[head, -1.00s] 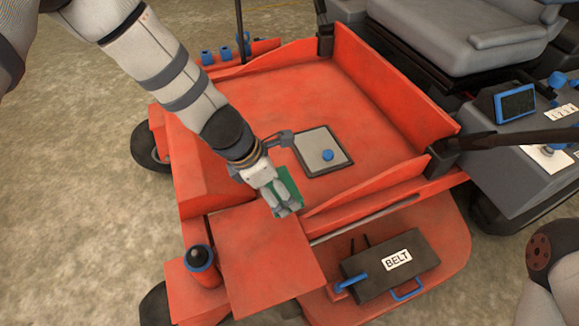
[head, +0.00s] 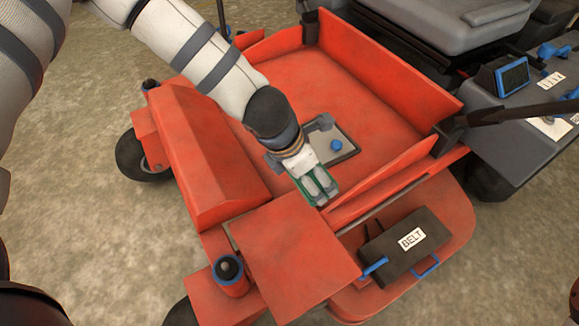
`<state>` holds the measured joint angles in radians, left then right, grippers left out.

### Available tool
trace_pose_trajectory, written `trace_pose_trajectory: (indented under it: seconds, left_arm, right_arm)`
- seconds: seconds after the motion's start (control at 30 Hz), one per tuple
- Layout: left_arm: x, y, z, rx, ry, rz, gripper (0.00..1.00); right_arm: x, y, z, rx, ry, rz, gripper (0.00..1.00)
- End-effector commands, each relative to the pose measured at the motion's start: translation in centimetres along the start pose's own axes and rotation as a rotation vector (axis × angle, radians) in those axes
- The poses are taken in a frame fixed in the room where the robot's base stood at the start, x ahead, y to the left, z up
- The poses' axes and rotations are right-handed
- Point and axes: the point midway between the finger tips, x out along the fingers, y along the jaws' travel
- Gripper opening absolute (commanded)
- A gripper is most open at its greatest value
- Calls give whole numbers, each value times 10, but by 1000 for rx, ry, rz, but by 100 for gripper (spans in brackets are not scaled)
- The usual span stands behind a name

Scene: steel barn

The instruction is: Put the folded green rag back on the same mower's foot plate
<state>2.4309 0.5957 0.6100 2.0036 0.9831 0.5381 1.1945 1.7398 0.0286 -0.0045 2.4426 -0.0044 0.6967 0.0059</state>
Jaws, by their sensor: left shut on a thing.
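The folded green rag (head: 308,188) is between the fingers of my left gripper (head: 319,190), which is shut on it. The gripper covers part of the rag. It is over the front part of the red mower's foot plate (head: 285,100), near the low right side rail. I cannot tell whether the rag touches the plate. My right gripper is not in view.
A grey pad with a blue knob (head: 336,145) lies on the foot plate just beyond my gripper. A black box labelled BELT (head: 405,246) sits on the deck at right. The rear foot plate is clear.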

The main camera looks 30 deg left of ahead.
Motion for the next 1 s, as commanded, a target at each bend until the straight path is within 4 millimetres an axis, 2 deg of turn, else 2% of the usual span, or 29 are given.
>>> trace_pose_trajectory:
  seconds: [0.33,0.5,0.77,0.9,1.0]
  left_arm:
    - [36,84,-4,4,1,8,63]
    - [72,110,-17,8,5,7,63]
    - [101,134,-25,6,3,1,63]
    - [122,133,-34,0,1,-1,63]
    - [125,133,-34,1,-1,0,63]
  right_arm:
    - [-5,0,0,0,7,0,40]
    - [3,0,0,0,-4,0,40]
    - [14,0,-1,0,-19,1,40]
    - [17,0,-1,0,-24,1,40]
    - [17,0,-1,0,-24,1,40]
